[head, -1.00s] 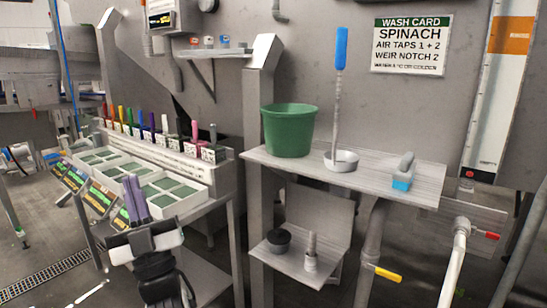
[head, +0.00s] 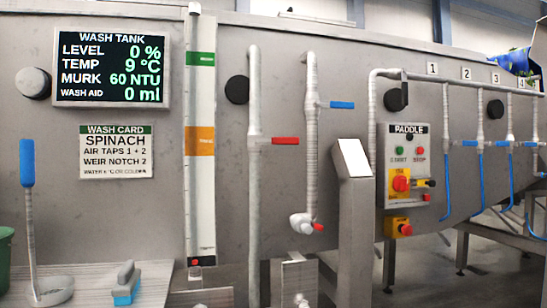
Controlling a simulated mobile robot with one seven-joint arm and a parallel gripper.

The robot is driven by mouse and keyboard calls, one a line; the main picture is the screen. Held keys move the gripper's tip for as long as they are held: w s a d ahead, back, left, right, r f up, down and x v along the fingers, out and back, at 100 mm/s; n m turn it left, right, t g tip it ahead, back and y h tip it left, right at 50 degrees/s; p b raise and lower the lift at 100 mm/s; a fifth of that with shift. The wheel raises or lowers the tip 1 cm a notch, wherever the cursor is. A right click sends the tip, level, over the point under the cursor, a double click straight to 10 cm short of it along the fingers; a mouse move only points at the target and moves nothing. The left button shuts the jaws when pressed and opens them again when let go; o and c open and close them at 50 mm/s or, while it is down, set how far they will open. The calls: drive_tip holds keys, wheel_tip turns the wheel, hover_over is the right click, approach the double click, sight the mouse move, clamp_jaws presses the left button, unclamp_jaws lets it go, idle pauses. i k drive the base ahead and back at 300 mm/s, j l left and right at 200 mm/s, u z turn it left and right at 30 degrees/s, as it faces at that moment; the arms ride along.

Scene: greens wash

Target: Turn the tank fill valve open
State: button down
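The wash tank (head: 225,60) is a long grey steel wall across the head view. Its display (head: 111,70) reads level 0 %, temp 9 °C, murk 60 NTU and wash aid 0 ml. Two upright pipes on the tank front carry lever handles: a red lever (head: 286,140) pointing right on the left pipe, and a blue lever (head: 342,104) pointing right on the right pipe. No fill label is readable on either, so I cannot tell which is the fill valve. My gripper is out of view.
A paddle control panel (head: 408,170) and a slanted steel post (head: 355,215) stand right of the pipes. Numbered air taps (head: 470,143) line the far right. At lower left, a shelf (head: 85,298) holds a blue-handled tool (head: 28,200) and a brush (head: 126,282).

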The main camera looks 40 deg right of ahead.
sight(258, 139)
drive_tip(key=z, duration=1.25)
